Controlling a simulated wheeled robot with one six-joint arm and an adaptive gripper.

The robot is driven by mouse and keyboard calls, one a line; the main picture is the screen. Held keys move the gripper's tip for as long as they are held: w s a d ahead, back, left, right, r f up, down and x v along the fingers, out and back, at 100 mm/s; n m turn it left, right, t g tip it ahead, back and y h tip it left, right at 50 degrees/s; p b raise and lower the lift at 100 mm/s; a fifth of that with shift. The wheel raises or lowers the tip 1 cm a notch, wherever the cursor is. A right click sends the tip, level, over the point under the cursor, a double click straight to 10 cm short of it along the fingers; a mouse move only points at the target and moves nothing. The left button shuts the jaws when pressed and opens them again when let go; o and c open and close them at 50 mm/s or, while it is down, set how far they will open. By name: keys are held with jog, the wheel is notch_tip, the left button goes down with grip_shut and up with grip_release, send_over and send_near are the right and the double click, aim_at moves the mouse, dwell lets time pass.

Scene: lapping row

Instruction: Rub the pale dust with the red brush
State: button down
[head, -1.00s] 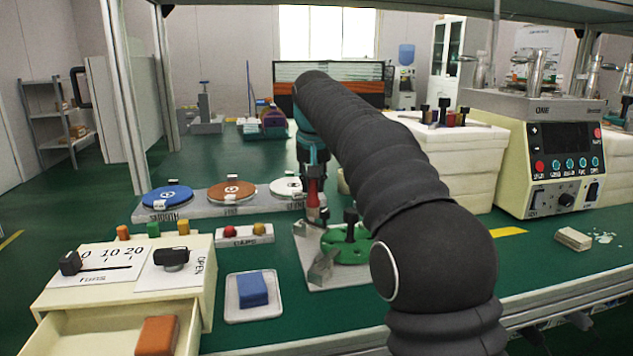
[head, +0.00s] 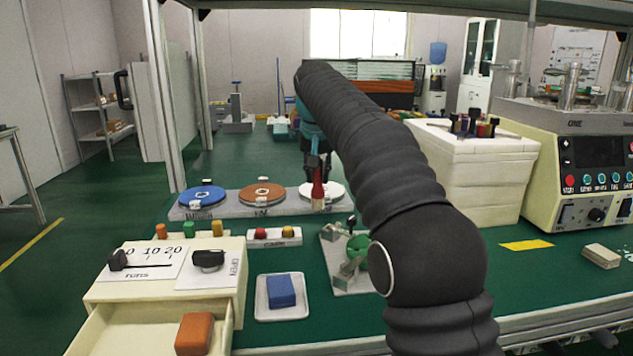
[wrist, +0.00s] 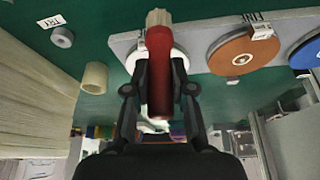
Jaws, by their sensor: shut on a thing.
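My gripper (head: 318,165) is shut on the red brush (head: 318,190), which also shows between the fingers in the wrist view (wrist: 158,70). Its pale bristles (wrist: 158,17) point away from the gripper. In the head view the brush hangs in front of the white disc (head: 334,187), at the right end of the row of discs; I cannot tell whether it touches. The pale dust (head: 629,256) shows as small whitish specks on the green bench at the far right edge of the head view, partly cut off, beside a beige block. The brush is well left of it.
The beige block (head: 601,256) lies by the dust. A control box (head: 568,165) and stacked white slabs (head: 483,185) stand behind. A green-disc fixture (head: 350,275), blue block on a tray (head: 281,291) and open drawer (head: 140,335) are in front.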

jog(key=shift+r, duration=2)
